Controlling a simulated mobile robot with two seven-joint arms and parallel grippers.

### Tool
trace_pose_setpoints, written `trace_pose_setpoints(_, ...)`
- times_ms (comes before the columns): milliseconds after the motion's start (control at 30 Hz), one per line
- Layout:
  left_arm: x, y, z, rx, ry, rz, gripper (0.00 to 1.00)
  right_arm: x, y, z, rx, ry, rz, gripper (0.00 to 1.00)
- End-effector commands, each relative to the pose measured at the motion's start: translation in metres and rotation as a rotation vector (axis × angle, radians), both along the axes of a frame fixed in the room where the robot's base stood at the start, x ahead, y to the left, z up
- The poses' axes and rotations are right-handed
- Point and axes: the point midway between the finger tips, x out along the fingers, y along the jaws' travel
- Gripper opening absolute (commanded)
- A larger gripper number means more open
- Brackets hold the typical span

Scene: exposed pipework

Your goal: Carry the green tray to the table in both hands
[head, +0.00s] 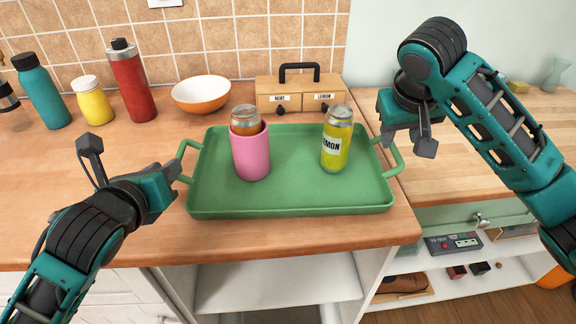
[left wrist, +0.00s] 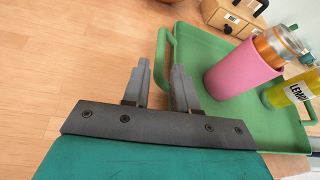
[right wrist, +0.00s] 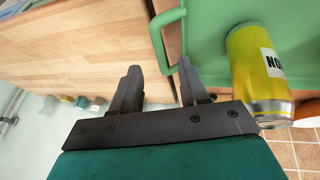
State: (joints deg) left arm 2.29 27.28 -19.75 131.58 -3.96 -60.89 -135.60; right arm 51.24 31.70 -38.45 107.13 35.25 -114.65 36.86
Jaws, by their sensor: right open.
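The green tray (head: 300,201) sits flat on the wooden counter, with a handle at each end. A pink holder (head: 251,158) with an orange-topped can in it and a yellow-green lemon can (head: 337,140) stand upright on it. My left gripper (head: 178,172) is at the left handle (left wrist: 160,70), its fingers apart with the handle bar between them. My right gripper (head: 384,138) is at the right handle (head: 396,160). In the right wrist view its fingers are open, the handle (right wrist: 158,45) between them. No table is clearly identifiable.
A wooden box (head: 300,92), an orange-white bowl (head: 201,94), a red bottle (head: 131,80), a yellow bottle (head: 93,100) and a teal bottle (head: 41,91) stand behind and left of the tray. A separate wood-topped surface (head: 500,125), largely clear, lies to the right above open shelves.

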Motion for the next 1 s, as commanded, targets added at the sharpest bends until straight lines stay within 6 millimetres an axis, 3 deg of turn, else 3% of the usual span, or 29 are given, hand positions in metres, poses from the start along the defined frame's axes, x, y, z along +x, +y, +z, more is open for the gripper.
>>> trace_pose_setpoints(433,0.058,-0.005,-0.023,-0.002,-0.001,0.001,0.27,0.023,-0.012,-0.057,-0.002,0.004,-0.002,0.44)
trace_pose_setpoints(867,0.066,-0.006,-0.026,0.000,-0.001,0.000,0.27,0.027,-0.013,-0.065,-0.001,0.002,-0.001,0.44)
trace_pose_setpoints(1000,0.066,-0.006,-0.027,-0.001,-0.001,0.001,0.17,0.027,-0.013,-0.065,-0.001,0.002,-0.001,0.34)
